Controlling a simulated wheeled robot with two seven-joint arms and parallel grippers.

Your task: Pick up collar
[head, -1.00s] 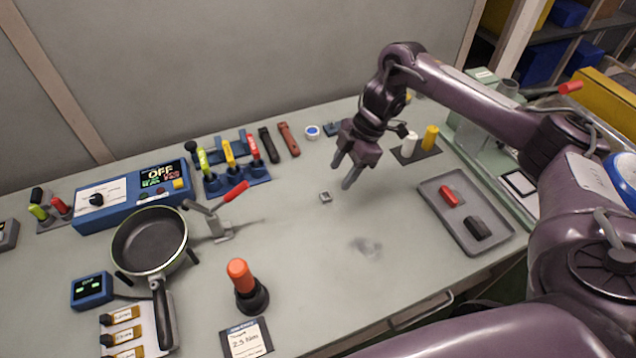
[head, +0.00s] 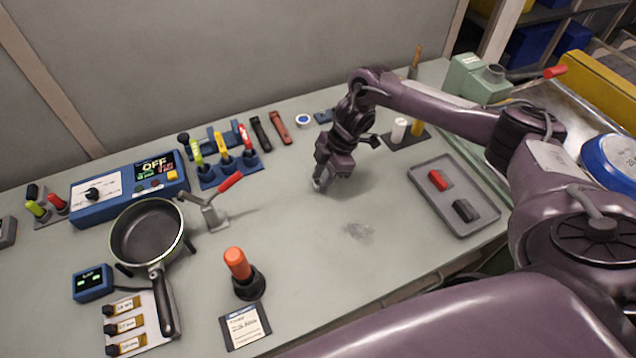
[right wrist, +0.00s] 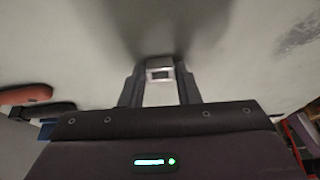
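My left gripper is not in view.
A grey tray (head: 425,186) with red and black pieces lies to the right. White and yellow cylinders stand behind it. A red-handled clamp (head: 213,213), a frying pan (head: 147,235) and an orange-topped tool (head: 238,266) are to the left.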

